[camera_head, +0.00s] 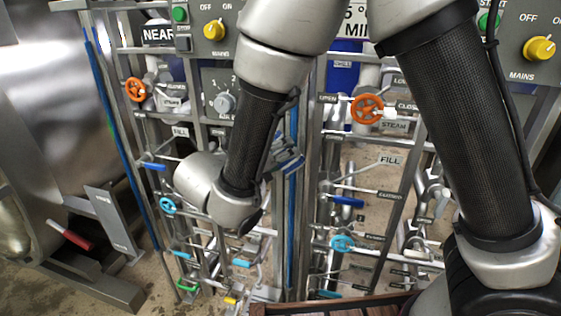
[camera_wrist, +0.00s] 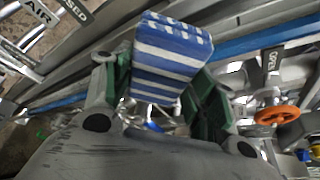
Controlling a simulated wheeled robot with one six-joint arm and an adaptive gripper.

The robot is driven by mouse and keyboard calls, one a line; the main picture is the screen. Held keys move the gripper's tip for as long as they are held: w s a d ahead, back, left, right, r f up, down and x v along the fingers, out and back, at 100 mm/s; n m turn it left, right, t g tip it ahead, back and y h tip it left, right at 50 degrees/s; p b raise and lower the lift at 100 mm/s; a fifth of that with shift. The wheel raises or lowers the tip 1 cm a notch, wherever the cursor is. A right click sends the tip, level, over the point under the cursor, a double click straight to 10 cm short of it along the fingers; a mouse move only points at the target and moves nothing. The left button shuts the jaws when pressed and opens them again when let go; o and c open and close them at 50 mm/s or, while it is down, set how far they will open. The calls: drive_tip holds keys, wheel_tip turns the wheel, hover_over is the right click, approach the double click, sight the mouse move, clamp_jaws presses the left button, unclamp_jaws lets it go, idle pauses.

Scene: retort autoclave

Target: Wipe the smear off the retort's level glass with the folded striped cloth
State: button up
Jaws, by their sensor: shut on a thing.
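The folded cloth (camera_wrist: 172,52), striped blue and white, is held between the green-padded fingers of my gripper (camera_wrist: 163,88) in the wrist view. My gripper is shut on it, and the cloth sticks out beyond the fingertips. In the head view the cloth (camera_head: 290,165) shows small behind my forearm, beside an upright blue-filled level glass (camera_head: 291,215) between metal posts. The blue tube (camera_wrist: 270,43) runs slantwise behind the cloth in the wrist view. I cannot tell whether cloth and glass touch. I cannot make out a smear; the cloth and my arm hide part of the tube.
Another blue tube (camera_head: 112,120) stands at the left beside the steel vessel (camera_head: 50,110). Orange handwheels (camera_head: 367,109), labelled pipes and blue-handled valves (camera_head: 347,201) crowd both sides. An orange handwheel (camera_wrist: 278,115) also shows right of my gripper in the wrist view.

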drive_tip(key=d, duration=0.1)
drive_tip(key=s+d, duration=0.1)
drive_tip(key=d+r, duration=0.1)
drive_tip(key=d, duration=0.1)
drive_tip(key=shift+s, duration=0.15)
drive_tip(key=shift+a, duration=0.15)
drive_tip(key=shift+w+a, duration=0.35)
drive_tip(key=shift+a, duration=0.55)
drive_tip(key=shift+w+a, duration=0.3)
drive_tip(key=shift+a, duration=0.6)
drive_tip(key=s+a, duration=0.2)
drive_tip(key=s, duration=0.3)
drive_tip(key=shift+s, duration=0.35)
drive_tip(key=shift+s+a, duration=0.25)
drive_tip(key=shift+s, duration=0.45)
drive_tip(key=shift+s+a, duration=0.25)
drive_tip(key=shift+s, duration=0.45)
